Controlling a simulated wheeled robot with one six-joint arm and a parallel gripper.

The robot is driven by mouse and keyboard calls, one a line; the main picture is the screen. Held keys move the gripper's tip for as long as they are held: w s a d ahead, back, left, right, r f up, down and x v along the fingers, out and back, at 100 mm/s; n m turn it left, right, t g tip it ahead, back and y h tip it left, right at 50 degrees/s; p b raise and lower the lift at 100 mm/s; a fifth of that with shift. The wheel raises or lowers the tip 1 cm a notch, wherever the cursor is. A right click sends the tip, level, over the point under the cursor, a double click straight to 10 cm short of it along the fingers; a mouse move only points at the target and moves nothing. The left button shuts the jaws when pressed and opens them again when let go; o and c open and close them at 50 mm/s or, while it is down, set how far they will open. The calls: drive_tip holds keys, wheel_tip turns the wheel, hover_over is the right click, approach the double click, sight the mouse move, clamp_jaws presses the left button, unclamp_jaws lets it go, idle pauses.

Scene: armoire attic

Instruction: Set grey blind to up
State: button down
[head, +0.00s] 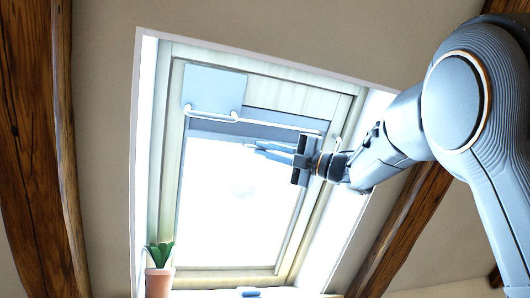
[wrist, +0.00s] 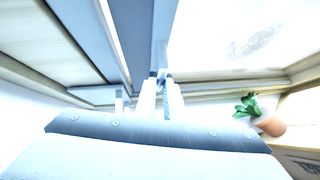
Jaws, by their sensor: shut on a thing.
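The grey blind (head: 222,128) is a narrow grey band across the top of the skylight's glass, with bright bare pane below it. In the wrist view the blind (wrist: 135,35) runs as a grey strip toward the fingertips. My gripper (head: 250,149) is in front of the upper pane, its fingers pointing left, at the blind's lower edge. In the wrist view my gripper (wrist: 161,80) is shut on a small pale tab at that edge. The fingers partly hide the tab.
A white rail (head: 265,122) crosses the window top below a pale blue square panel (head: 214,90). A potted plant (head: 159,272) stands at the lower left, and a small blue object (head: 248,293) lies on the sill. Wooden beams (head: 38,150) flank the recess.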

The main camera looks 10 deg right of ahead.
drive_tip(key=c, duration=1.8)
unclamp_jaws()
drive_tip(key=shift+c, duration=0.2)
drive_tip(key=b+v, duration=0.3)
drive_tip(key=v, duration=0.4)
drive_tip(key=shift+s+d, duration=0.25)
drive_tip(key=shift+d, duration=0.05)
drive_tip(key=shift+f, duration=0.15)
